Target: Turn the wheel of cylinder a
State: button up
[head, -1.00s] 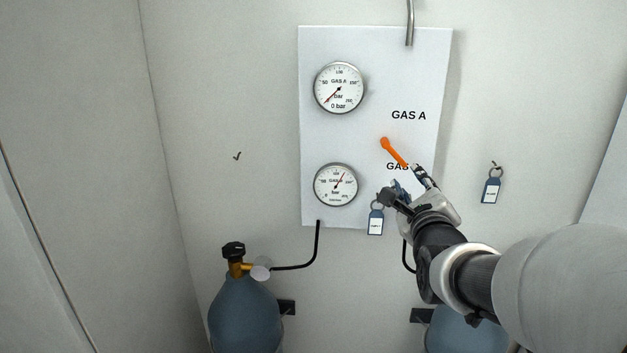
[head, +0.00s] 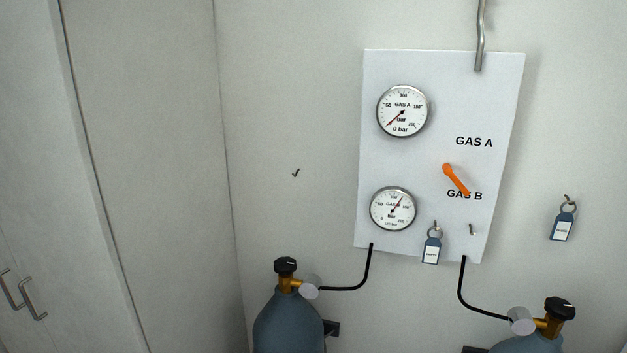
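Two blue-grey gas cylinders stand at the bottom of the head view, one at the left (head: 288,325) and one at the right (head: 530,344). Each has a brass valve with a black wheel on top, the left wheel (head: 285,266) and the right wheel (head: 560,308). No letter shows on either cylinder, so I cannot tell from markings which is cylinder a. Black hoses run from both up to the white panel (head: 420,150). My gripper is not in view.
The panel carries a GAS A gauge (head: 403,111) with its needle low, a second gauge (head: 393,209), and an orange lever (head: 456,180) slanting toward GAS B. Blue tags hang on the panel (head: 432,248) and wall (head: 563,222). A handled cabinet (head: 60,200) stands left.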

aim_at(559, 308)
jog(key=z, duration=1.3)
jog(key=i+l, duration=0.15)
jog(key=l, duration=0.15)
jog(key=i+l+u, duration=0.1)
jog(key=i+l, duration=0.15)
jog(key=l, duration=0.3)
jog(key=i+l+u, duration=0.15)
jog(key=l, duration=0.15)
